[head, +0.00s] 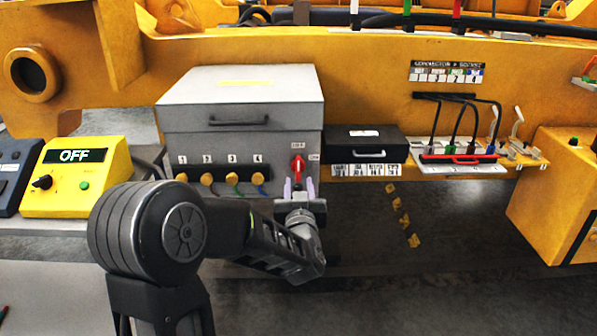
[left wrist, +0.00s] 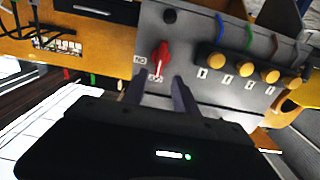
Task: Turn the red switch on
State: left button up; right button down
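The red switch (head: 297,166) is on the front of the grey box, at its right end, with its handle pointing up toward a small label. A second label is to its right. In the left wrist view the red switch (left wrist: 160,57) appears upside down. My left gripper (head: 298,188) is open, its two pale fingers apart just below and in front of the switch. In the left wrist view its fingertips (left wrist: 158,82) lie either side of the handle's line; I cannot tell whether they touch it. My right gripper is not in view.
The grey box (head: 240,100) carries several yellow knobs (head: 231,180) left of the switch. A yellow unit (head: 75,178) at left displays OFF. A black case (head: 362,145) stands right of the box. A cabled connector panel (head: 460,160) is further right.

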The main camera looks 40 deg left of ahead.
aim_at(299, 168)
pick_arm(q)
jog(key=shift+w, duration=0.1)
jog(key=x, duration=0.7)
jog(key=shift+w+a+p, duration=0.25)
jog(key=shift+p, duration=0.15)
grip_shut()
